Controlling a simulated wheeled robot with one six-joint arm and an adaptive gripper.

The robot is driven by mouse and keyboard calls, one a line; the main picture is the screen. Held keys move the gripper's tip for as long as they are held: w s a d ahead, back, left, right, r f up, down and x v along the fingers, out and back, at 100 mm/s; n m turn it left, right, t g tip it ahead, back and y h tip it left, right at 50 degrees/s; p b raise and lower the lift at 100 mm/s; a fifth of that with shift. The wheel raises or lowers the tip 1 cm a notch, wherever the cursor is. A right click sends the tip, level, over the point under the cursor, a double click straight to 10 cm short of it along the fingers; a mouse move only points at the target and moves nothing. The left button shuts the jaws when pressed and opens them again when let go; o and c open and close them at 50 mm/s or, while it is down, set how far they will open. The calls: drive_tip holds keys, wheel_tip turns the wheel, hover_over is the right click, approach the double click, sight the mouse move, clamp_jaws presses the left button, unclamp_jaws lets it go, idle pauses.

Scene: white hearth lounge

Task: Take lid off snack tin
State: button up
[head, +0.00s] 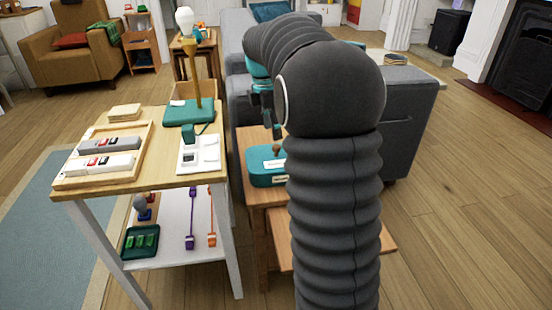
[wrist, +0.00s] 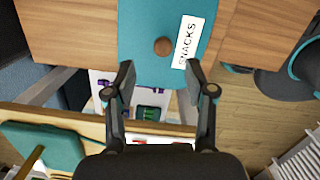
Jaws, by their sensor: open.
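The teal snack tin (head: 260,173) stands on a small wooden side table, partly hidden behind my arm. Its lid is on and has a round brown knob (wrist: 162,46) and a white label reading "SNACKS" (wrist: 188,42). My gripper (wrist: 160,80) is open and empty, with its fingers apart. In the wrist view the knob lies just beyond the fingertips, roughly centred between them. In the head view my gripper (head: 271,115) hangs above the tin, apart from it.
A grey sofa (head: 405,135) stands behind my arm. Open wooden floor lies at the right.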

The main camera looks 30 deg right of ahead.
sight(276, 146)
drive_tip(key=shift+s+d+f+b, duration=0.1)
drive_tip(key=shift+d+f+b, duration=0.05)
drive_tip(key=shift+f, duration=1)
drive_tip(key=shift+s+d+f+b, duration=0.1)
drive_tip(key=shift+d+f, duration=0.1)
drive_tip(key=shift+f, duration=1)
drive_tip(key=shift+s+d+f+b, duration=0.1)
drive_tip(key=shift+d+f+b, duration=0.05)
drive_tip(key=shift+f, duration=1)
clamp_jaws()
